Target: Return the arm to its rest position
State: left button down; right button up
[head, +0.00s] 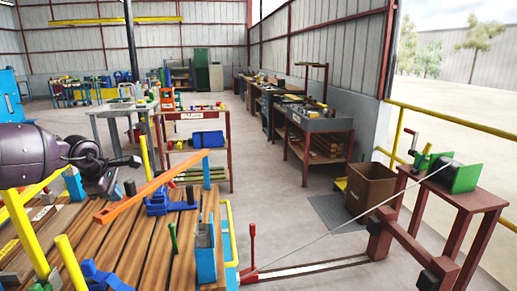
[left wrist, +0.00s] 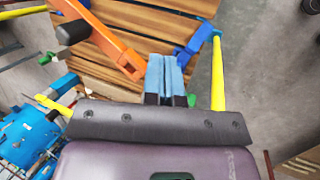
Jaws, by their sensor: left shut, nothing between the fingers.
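My left arm comes in at the left edge of the head view, with a purple link. My left gripper (head: 122,168), dark grey, is up in the air in front of the wooden-slatted bench (head: 150,240), clear of the floor. It is shut, with nothing held. My right gripper is not in view.
An orange lever (head: 150,190) slants up across the bench. Blue brackets (head: 168,203) and yellow posts stand near it. A red lever (head: 251,250) stands beside the bench. A red stand (head: 455,200) is at the right. The floor between the bench and the rear workbenches is open.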

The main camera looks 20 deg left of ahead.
pick_arm(q)
jog(key=w+d+f+n+t+h, duration=0.1)
jog(key=d+f+n+t+h, duration=0.2)
jog(key=d+n, duration=0.5)
jog(key=w+d+f+n+t+h, duration=0.25)
jog(key=d+n, duration=0.35)
jog(key=d, duration=0.4)
jog(key=w+d+f+n+t+h, duration=0.1)
jog(key=d+f+n+t+h, duration=0.25)
jog(key=d+n, duration=0.45)
jog(key=s+d+f+n+g+y, duration=0.1)
jog(key=s+d+f+n+y, duration=0.1)
jog(key=s+f+n, duration=0.5)
jog(key=s+d+f+n+y, duration=0.3)
jog(key=s+f+n, duration=0.4)
jog(key=s, duration=0.5)
jog(key=s+d+f+n+g+y+p, duration=0.1)
jog(key=s+d+f+n+y, duration=0.2)
jog(key=s+f+n, duration=0.4)
jog(key=s+n, duration=0.3)
jog(key=n, duration=0.1)
jog(key=shift+s+f+g+y, duration=0.3)
jog(key=shift+s+f, duration=0.05)
jog(key=shift+f, duration=0.05)
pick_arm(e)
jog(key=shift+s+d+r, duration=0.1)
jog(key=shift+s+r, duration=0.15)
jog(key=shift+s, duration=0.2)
